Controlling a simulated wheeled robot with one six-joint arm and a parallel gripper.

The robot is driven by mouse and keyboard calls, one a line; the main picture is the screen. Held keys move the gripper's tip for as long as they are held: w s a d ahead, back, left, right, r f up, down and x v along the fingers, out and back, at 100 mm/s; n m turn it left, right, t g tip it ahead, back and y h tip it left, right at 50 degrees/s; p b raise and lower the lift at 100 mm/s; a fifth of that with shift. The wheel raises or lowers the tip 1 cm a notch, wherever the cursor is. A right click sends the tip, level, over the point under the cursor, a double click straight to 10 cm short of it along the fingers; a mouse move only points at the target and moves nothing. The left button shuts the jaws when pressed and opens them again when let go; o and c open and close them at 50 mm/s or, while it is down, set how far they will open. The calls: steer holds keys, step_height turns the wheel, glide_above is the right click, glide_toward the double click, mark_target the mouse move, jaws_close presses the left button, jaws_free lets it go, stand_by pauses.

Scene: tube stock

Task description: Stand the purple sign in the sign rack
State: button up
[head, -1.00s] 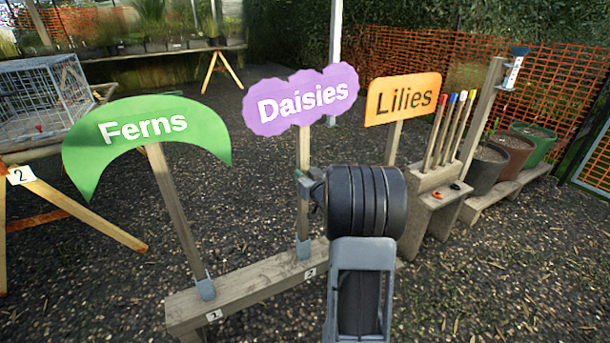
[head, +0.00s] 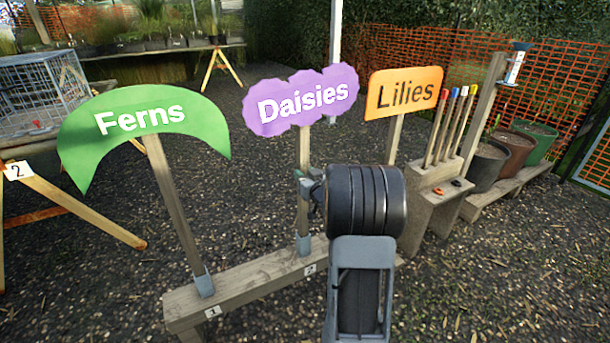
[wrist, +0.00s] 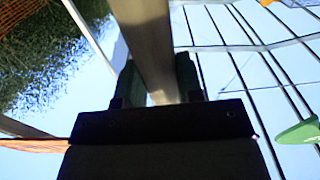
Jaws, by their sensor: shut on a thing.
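The purple sign (head: 300,102), lettered "Daisies", stands near upright on its wooden post in the head view. My gripper (head: 305,188) is shut on that post partway up. The wrist view shows the post (wrist: 148,45) between the two fingers (wrist: 158,82). The sign rack (head: 245,284) is a low wooden beam with numbered labels. The foot of the purple sign's post is at a grey socket (head: 304,244) by label 2; how deep it sits I cannot tell. The green "Ferns" sign (head: 150,120) stands in the socket by label 1, leaning left. My arm hides the beam's right part.
The orange "Lilies" sign (head: 403,92) stands behind my arm to the right. A wooden stand (head: 425,195) with several colour-tipped sticks is beside it. A trestle table with a wire cage (head: 45,95) is at the left. Gravel ground is open behind the rack.

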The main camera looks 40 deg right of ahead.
steer(key=shift+f, duration=0.35)
steer(key=shift+f+b, duration=0.2)
steer(key=shift+b, duration=0.2)
steer(key=shift+f+b, duration=0.3)
steer(key=shift+f, duration=0.05)
steer(key=o, duration=0.8)
steer(key=shift+c, duration=0.2)
steer(key=o, duration=0.3)
steer(key=shift+f, duration=0.15)
steer(key=shift+s, duration=0.1)
steer(key=s+p, duration=0.1)
steer(key=s, duration=0.3)
steer(key=s+a+p, duration=0.1)
steer(key=s, duration=0.4)
steer(key=s+a+p, duration=0.1)
steer(key=s, duration=0.3)
steer(key=shift+s+p, duration=0.3)
